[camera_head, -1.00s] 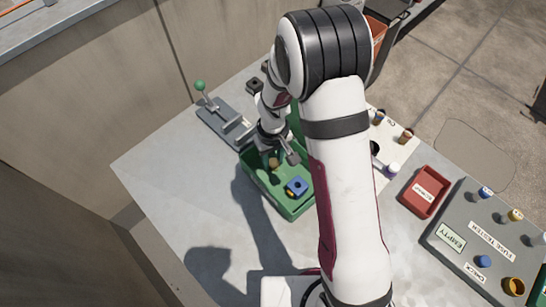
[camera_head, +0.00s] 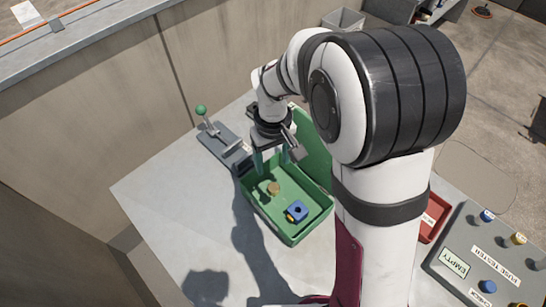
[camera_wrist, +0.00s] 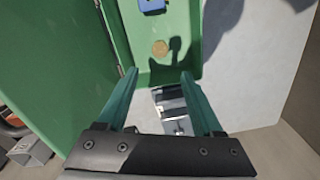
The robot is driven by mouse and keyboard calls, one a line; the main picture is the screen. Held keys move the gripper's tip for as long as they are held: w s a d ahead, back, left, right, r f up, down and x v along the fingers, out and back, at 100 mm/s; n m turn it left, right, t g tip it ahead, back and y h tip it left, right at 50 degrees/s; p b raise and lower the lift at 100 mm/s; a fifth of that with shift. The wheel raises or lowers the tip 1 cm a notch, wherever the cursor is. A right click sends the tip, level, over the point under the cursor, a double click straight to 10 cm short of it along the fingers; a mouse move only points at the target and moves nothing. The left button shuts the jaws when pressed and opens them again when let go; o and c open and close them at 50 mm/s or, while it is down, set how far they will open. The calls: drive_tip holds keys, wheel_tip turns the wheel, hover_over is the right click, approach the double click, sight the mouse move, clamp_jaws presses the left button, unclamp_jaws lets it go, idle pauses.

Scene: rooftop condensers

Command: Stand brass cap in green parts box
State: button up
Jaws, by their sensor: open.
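The brass cap (camera_head: 273,188) is inside the green parts box (camera_head: 285,236), near its far left end; it looks upright on the box floor. It also shows in the wrist view (camera_wrist: 160,48) as a round brass disc. My gripper (camera_head: 272,165) is open and empty, above the box's far end and apart from the cap. In the wrist view the two green fingers (camera_wrist: 158,75) stand wide apart, with the cap beyond their tips.
A grey lever fixture (camera_head: 222,145) stands at left. A red tray (camera_head: 433,222) and grey fuse panel (camera_head: 480,255) are at right.

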drive_tip(key=s+d+r+m, duration=0.4)
drive_tip(key=s+r, duration=0.4)
drive_tip(key=s+d+r+m+y, duration=0.1)
drive_tip(key=s+m, duration=0.5)
drive_tip(key=s, duration=0.8)
drive_tip(key=shift+s+d+r+m+y, duration=0.2)
drive_tip(key=shift+d+r+m+y, duration=0.2)
drive_tip(key=shift+d, duration=0.3)
drive_tip(key=shift+w, duration=0.1)
